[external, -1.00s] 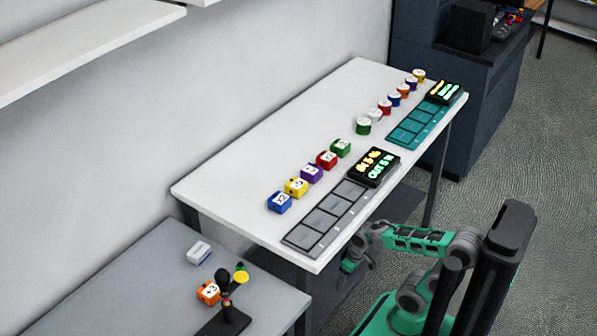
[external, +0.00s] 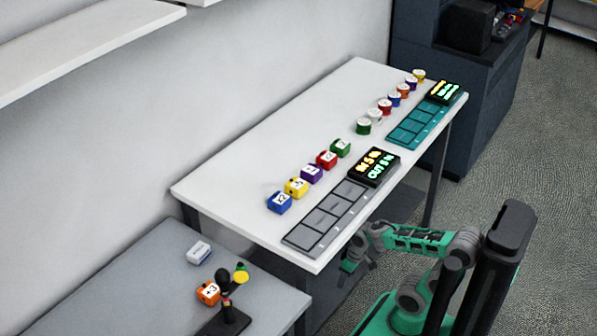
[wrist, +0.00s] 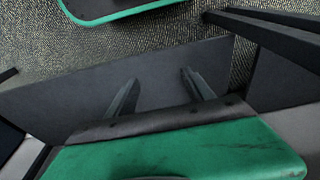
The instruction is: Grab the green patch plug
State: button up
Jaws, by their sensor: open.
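Two green pieces stand on the white table (external: 250,165): a green block (external: 341,148) with a white label, at the right end of the near row, and a round green piece (external: 363,126) with a white top, at the near end of the far row. I cannot tell from their looks which is the patch plug. My gripper (external: 354,266) is low beside the table's front edge, apart from both pieces. In the wrist view my gripper (wrist: 160,90) has its two fingers spread with nothing between them. Neither green piece shows in that view.
A grey slotted tray (external: 325,218) and a black lit display (external: 374,166) lie between my arm and the near row. Other coloured blocks sit beside the green one. A teal tray (external: 420,127) is farther back. The table's left part is clear.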

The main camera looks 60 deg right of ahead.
jog(key=shift+c, duration=0.9)
